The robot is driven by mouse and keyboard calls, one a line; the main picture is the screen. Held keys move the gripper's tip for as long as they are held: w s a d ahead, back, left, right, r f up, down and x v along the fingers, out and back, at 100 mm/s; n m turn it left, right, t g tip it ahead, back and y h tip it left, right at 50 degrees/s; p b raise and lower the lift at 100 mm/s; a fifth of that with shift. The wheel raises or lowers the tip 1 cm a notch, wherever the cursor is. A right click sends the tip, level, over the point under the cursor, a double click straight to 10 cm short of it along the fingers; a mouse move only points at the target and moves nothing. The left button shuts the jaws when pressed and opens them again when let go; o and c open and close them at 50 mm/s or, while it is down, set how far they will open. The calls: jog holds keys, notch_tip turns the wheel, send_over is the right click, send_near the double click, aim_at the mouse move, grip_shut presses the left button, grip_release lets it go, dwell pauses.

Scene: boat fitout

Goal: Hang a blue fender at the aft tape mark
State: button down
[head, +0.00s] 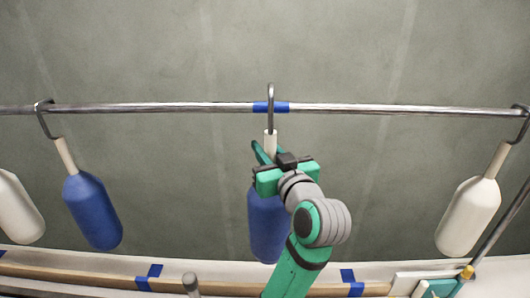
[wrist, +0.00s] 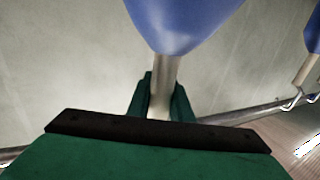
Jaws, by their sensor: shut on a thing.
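A blue fender (head: 267,228) hangs upright below the steel rail (head: 400,108), partly hidden behind my arm. Its grey hook (head: 270,92) stands at the blue tape mark (head: 283,107) on the rail, with its bend above the rail. The hook is seen nearly edge-on, so whether it bears on the rail is hard to tell. My gripper (head: 265,153) is shut on the fender's pale neck, below the hook. In the wrist view the neck (wrist: 164,75) sits between the green fingers (wrist: 162,100), under the blue body (wrist: 185,22).
Another blue fender (head: 92,212) hangs tilted from the rail at left, with a white fender (head: 15,208) beside it. A white fender (head: 468,215) hangs at far right. Blue tape (head: 150,275) also marks the wooden ledge below. The rail is free between the hooks.

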jog(key=shift+w+f, duration=0.8)
jog(key=shift+w, duration=0.3)
jog(key=shift+w+f, duration=0.75)
jog(key=shift+w, duration=0.35)
